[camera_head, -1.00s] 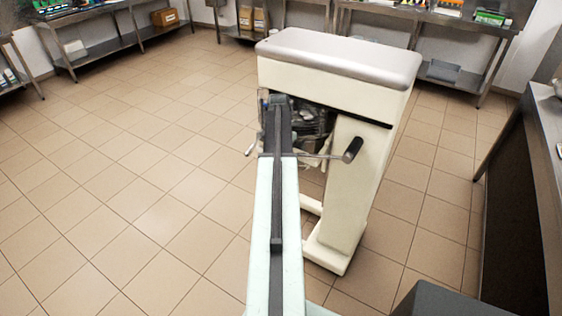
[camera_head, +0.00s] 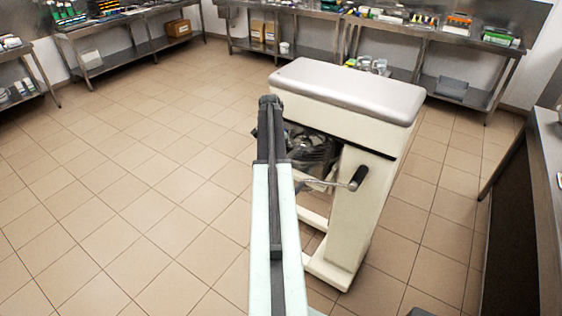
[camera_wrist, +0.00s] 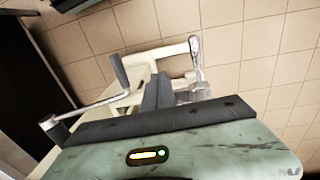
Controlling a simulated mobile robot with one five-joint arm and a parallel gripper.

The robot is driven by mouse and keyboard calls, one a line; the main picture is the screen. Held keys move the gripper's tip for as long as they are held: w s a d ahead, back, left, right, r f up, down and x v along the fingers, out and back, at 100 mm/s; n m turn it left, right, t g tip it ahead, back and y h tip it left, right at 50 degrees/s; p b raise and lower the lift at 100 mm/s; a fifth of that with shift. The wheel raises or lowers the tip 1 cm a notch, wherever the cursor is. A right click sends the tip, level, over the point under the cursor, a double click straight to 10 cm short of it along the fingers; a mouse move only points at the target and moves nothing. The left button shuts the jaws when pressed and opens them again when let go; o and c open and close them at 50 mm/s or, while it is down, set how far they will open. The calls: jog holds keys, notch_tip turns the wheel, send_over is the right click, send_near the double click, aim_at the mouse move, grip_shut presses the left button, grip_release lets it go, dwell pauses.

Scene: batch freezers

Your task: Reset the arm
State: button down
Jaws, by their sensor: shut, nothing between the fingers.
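My arm reaches forward from the bottom of the head view, and its dark end (camera_head: 270,102) is just left of the cream batch freezer (camera_head: 350,95) in the picture. In the wrist view my gripper (camera_wrist: 157,88) shows as dark fingers closed together with nothing held. The freezer's crank with its black handle (camera_head: 358,178) sticks out at its front. The crank also shows in the wrist view (camera_wrist: 120,72), left of the fingers. My arm hides part of the freezer's open front. I cannot tell the exact gap between the gripper and the freezer.
Tiled floor (camera_head: 120,200) is clear to the left. Steel shelving tables (camera_head: 125,20) with supplies line the back wall. A steel counter (camera_head: 549,170) stands along the right edge.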

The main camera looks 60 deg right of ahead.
jog(key=shift+w+r, duration=0.2)
dwell(0.3)
jog(key=w+a+n, duration=0.3)
jog(key=w+a, duration=0.8)
jog(key=a, duration=0.3)
jog(key=w+a+n, duration=0.3)
jog(key=w+a, duration=0.7)
jog(key=a, duration=0.5)
jog(key=w+a+n, duration=0.2)
jog(key=a+n, duration=0.3)
jog(key=a, duration=1.6)
jog(key=s+a+n, duration=0.7)
jog(key=s+a, duration=0.2)
jog(key=a, duration=0.5)
jog(key=shift+f+n+t, duration=0.15)
jog(key=shift+n+t, duration=0.25)
